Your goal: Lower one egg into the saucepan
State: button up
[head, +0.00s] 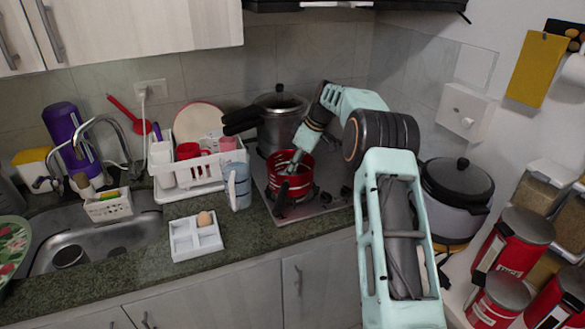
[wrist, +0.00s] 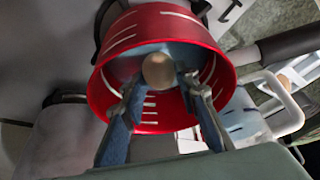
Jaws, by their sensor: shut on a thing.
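The red saucepan (head: 290,186) stands on the hob, and its red wall with pale marks fills the middle of the wrist view (wrist: 120,50). My gripper (head: 294,165) reaches down into the pan's mouth in the head view. In the wrist view my gripper's two fingers (wrist: 160,84) close on a brown egg (wrist: 158,70), seen against the pan's inside. I cannot tell whether this egg touches the bottom. Another brown egg (head: 204,218) sits in the back right compartment of the white tray (head: 197,241) on the counter. The held egg is hidden in the head view.
A large metal pot (head: 281,125) stands close behind the saucepan. A blue-grey mug (head: 238,186) and a white dish rack (head: 187,190) are to its left. A rice cooker (head: 455,195) is to the right.

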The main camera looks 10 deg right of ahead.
jog(key=shift+f, duration=0.15)
jog(key=o, duration=1.2)
jog(key=shift+o, duration=0.2)
